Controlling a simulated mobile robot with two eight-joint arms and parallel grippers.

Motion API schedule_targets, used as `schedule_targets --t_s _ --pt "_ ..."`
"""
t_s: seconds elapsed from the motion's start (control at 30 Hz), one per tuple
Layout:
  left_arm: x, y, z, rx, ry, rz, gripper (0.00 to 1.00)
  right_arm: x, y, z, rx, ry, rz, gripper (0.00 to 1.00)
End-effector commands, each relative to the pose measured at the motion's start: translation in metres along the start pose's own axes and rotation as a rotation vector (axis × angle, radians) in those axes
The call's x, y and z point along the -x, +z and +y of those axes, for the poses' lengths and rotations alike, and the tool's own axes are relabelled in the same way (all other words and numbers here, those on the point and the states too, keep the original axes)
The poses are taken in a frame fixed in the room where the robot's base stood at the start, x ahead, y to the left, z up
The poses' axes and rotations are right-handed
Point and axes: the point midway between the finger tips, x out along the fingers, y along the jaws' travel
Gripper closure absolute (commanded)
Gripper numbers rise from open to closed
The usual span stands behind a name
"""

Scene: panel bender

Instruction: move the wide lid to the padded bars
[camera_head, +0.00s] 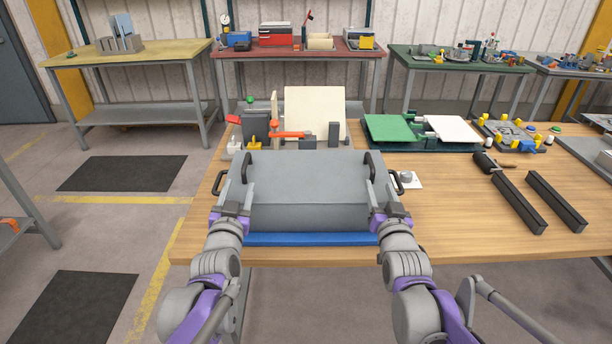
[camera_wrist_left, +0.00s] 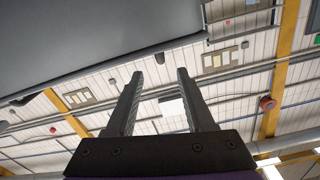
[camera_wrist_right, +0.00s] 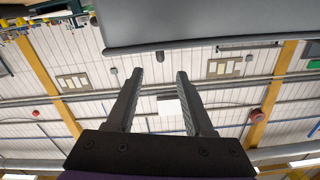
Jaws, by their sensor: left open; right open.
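The wide lid (camera_head: 307,180) is a broad grey sheet-metal cover with a bent-down front face. It sits on the near part of the wooden table, with black handles (camera_head: 221,183) at its left and right ends. My left gripper (camera_head: 245,193) is open at the lid's front left corner, and my right gripper (camera_head: 382,192) is open at its front right corner. In both wrist views the fingers are apart with nothing between them, and the grey lid shows above them. The padded bars (camera_head: 518,203) are two dark parallel bars lying on the table at the right, with nothing on them.
A blue strip (camera_head: 310,239) runs below the lid's front. Behind the lid stand a cream panel (camera_head: 315,110) and red-handled clamps (camera_head: 289,135). A green and white fixture (camera_head: 395,129) and a yellow-knobbed plate (camera_head: 513,135) lie further back. Bare tabletop (camera_head: 450,215) lies between lid and bars.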

Motion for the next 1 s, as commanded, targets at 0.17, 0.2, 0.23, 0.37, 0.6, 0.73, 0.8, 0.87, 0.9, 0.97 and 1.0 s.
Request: schedule_targets --t_s 0.17,0.2,0.23,0.37,0.6,0.73,0.8,0.87,0.9,0.97,1.0 --pt "-0.004 0.0 0.0 0.0 0.0 -0.001 0.46 -0.004 0.0 0.0 0.0 0.0 -0.001 0.47" --pt "-0.007 0.0 0.0 0.001 0.0 -0.001 0.46 -0.007 0.0 0.0 0.0 0.0 -0.001 0.47" --pt "-0.01 0.0 0.0 0.001 0.0 -0.001 0.46 -0.01 0.0 0.0 0.0 0.0 -0.001 0.47" --pt "-0.03 0.001 0.0 0.0 0.0 -0.001 0.46 -0.03 0.001 0.0 0.0 0.0 -0.001 0.47" --pt "-0.074 0.0 0.0 0.001 0.0 -0.001 0.46 -0.074 0.0 0.0 0.0 0.0 -0.001 0.47" --pt "-0.092 0.0 0.0 0.0 0.0 -0.001 0.46 -0.092 0.0 0.0 0.0 0.0 -0.001 0.47" --pt "-0.099 0.0 0.0 -0.001 0.0 -0.001 0.46 -0.099 0.0 0.0 0.0 0.0 -0.001 0.47" --pt "-0.103 0.0 0.0 0.0 0.0 -0.001 0.46 -0.103 0.0 0.0 0.0 0.0 -0.001 0.47" --pt "-0.105 0.0 0.0 0.0 0.0 -0.001 0.46 -0.105 0.0 0.0 0.0 0.0 -0.001 0.47" --pt "-0.107 0.0 0.0 0.0 0.0 -0.001 0.46 -0.107 0.0 0.0 0.0 0.0 -0.001 0.47" --pt "-0.108 0.0 0.0 0.0 0.0 -0.001 0.46 -0.108 0.0 0.0 0.0 0.0 -0.001 0.47"
